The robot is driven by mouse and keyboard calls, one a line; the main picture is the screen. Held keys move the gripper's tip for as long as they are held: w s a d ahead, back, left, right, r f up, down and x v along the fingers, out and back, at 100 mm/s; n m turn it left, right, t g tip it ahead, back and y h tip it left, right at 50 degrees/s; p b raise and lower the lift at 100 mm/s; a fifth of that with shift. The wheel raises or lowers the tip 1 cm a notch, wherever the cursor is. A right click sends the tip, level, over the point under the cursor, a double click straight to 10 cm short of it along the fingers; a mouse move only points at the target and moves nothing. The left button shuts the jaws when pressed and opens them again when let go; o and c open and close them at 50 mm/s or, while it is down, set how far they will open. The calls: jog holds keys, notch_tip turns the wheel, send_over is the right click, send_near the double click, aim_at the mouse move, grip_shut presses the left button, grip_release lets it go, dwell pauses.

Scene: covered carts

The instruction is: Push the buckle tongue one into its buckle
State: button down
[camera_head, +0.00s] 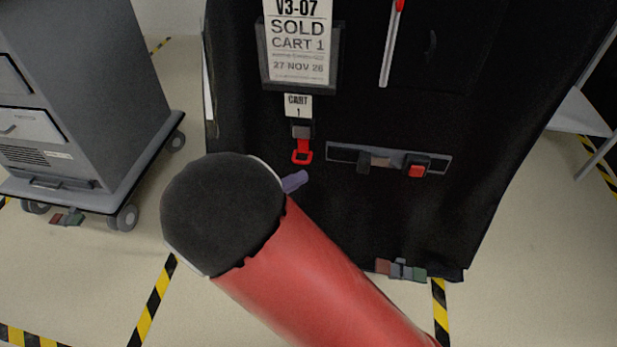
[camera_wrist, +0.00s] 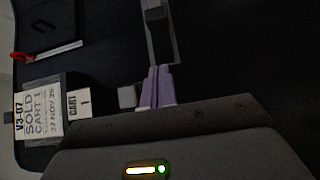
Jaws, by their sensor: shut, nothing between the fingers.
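On the black cart cover, a grey strip (camera_head: 342,154) carries a small dark piece with a pale plate, which looks like the buckle tongue (camera_head: 364,163), and to its right a black buckle (camera_head: 417,166) with a red button. The pale plate lies between them; I cannot tell whether its end touches the buckle. My gripper (camera_head: 300,180) is shut and empty, its purple fingers left of and below the tongue. In the wrist view the shut fingers (camera_wrist: 157,86) point along the strip towards the dark tongue (camera_wrist: 155,14). The buckle is outside that view.
A grey clip with a red loop (camera_head: 302,156) hangs under the CART 1 tag (camera_head: 298,105), just above my fingertips. A sign holder (camera_head: 334,75) and a white bar with a red tip (camera_head: 391,45) are higher up. A grey cart (camera_head: 90,80) stands left.

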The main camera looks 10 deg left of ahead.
aim_at(368, 171)
jog(key=shift+w+d+p, duration=0.2)
jog(key=shift+w+d, duration=0.7)
jog(key=shift+d, duration=0.75)
jog(key=shift+w+d+p, duration=0.15)
jog(key=shift+w+d, duration=0.75)
jog(key=shift+d, duration=0.8)
jog(key=shift+w+d+p, duration=0.2)
jog(key=shift+w+d, duration=0.7)
jog(key=shift+d, duration=0.75)
jog(key=d+b, duration=0.2)
jog(key=d, duration=0.3)
jog(key=shift+s+f, duration=0.1)
jog(key=shift+f, duration=0.05)
jog(key=shift+d, duration=0.2)
